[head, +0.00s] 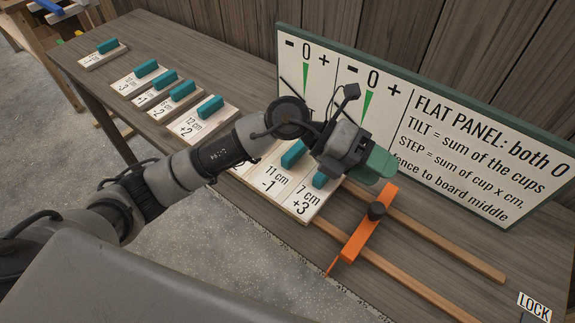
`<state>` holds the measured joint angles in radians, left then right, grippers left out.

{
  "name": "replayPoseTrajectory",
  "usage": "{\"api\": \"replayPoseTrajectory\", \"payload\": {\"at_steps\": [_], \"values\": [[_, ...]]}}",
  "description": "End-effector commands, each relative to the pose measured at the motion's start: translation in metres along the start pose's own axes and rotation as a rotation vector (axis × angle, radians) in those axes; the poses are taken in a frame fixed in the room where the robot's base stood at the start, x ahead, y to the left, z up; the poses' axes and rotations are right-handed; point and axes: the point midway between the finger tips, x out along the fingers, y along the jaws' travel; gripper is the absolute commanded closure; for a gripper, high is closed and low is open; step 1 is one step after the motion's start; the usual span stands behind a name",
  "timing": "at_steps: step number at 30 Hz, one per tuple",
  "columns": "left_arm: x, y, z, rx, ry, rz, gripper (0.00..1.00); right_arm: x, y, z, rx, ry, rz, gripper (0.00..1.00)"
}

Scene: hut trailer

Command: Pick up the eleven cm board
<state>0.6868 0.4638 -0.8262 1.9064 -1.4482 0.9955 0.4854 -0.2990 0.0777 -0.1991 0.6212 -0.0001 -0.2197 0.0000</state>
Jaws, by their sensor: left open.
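The eleven cm board (268,187) is a pale flat board marked "11 cm -1". It lies on the bench with a teal grip block (293,154) on top. The 7 cm board (301,208), marked "+3", lies against its right side with its own teal block (320,180). My left arm reaches across from the left and hides part of the row. My left gripper (374,166) is open, over the right end of the row, to the right of the eleven cm board's block. Its exact height is hard to tell. My right gripper is out of view.
An orange fence (362,233) with a black knob crosses two wooden rails (440,240) right of the boards. Behind stands a lettered panel (470,140). More boards with teal blocks, such as the 12 cm one (203,122), lie at left. A LOCK label (534,306) is at lower right.

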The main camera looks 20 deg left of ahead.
Motion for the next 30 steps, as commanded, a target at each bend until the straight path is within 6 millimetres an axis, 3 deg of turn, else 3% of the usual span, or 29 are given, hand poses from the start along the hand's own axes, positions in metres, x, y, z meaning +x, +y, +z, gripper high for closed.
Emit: {"api": "replayPoseTrajectory", "payload": {"at_steps": [3, 6, 9, 13, 17, 24, 30], "values": [[-0.033, 0.052, 0.007, 0.057, 0.167, 0.415, 0.45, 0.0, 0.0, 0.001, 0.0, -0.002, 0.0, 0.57], [-0.076, 0.083, 0.016, 0.043, 0.252, 0.729, 0.45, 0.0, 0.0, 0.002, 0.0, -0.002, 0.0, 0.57], [-0.118, 0.099, 0.025, 0.005, 0.293, 0.971, 0.45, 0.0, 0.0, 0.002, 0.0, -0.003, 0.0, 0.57], [-0.155, 0.106, 0.031, -0.044, 0.314, 1.157, 0.45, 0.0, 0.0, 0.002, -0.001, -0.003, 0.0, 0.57], [-0.164, 0.115, 0.03, -0.066, 0.323, 1.22, 0.45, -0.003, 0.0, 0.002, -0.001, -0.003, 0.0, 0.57], [-0.153, 0.148, 0.02, -0.065, 0.323, 1.218, 0.45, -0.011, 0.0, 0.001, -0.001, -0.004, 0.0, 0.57], [-0.149, 0.161, 0.015, -0.064, 0.323, 1.217, 0.45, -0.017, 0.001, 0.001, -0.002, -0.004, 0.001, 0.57]]}}
